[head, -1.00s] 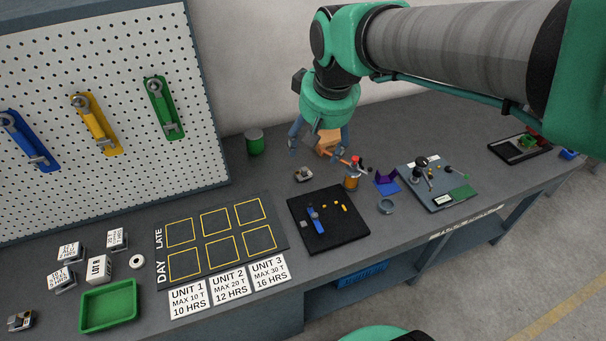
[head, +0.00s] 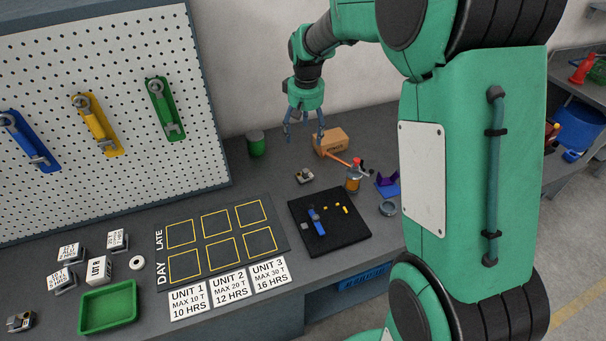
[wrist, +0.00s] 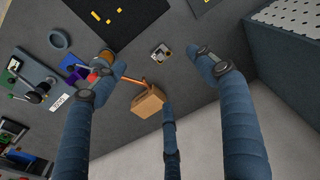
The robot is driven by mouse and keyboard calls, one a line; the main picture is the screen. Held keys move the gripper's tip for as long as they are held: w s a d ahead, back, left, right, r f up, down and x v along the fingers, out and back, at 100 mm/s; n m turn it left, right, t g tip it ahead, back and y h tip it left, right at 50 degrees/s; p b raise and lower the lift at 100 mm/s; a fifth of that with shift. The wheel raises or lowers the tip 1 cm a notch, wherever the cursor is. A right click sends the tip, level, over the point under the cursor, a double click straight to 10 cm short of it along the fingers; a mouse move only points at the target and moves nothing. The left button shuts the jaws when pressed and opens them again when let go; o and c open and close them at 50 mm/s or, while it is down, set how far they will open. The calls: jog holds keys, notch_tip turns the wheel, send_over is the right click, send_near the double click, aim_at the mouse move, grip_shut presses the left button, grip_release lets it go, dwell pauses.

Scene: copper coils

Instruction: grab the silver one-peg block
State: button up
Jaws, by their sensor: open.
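A small silver block (head: 304,175) with a raised part on top sits on the grey bench behind the black mat. It also shows in the wrist view (wrist: 160,52), between my spread fingers and below them. Its pegs are too small to count. A second small silver block (head: 20,322) with a dark part lies at the far lower left of the bench; its pegs are not clear either. My gripper (head: 304,137) is open and empty, pointing down above the back of the bench, apart from the near block. Its fingers (wrist: 151,65) are wide apart in the wrist view.
An orange box (head: 330,142) stands just right of my gripper, with an orange-handled tool and a small jar (head: 352,182) in front. A black mat (head: 340,238) with small parts lies nearer. A green can (head: 256,146) stands at left by the pegboard (head: 110,60).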

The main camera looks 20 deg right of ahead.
jog(key=g, duration=0.1)
send_near(305, 173)
jog(key=w+d+r, duration=0.1)
jog(key=w+r, duration=0.1)
jog(key=shift+w+d+f, duration=0.1)
jog(key=shift+w+f, duration=0.05)
jog(key=shift+f, duration=0.1)
jog(key=shift+f+b, duration=0.8)
jog(key=shift+f, duration=3.5)
jog(key=shift+f+b, duration=0.65)
jog(key=shift+f, duration=1.95)
jog(key=c, duration=1.7)
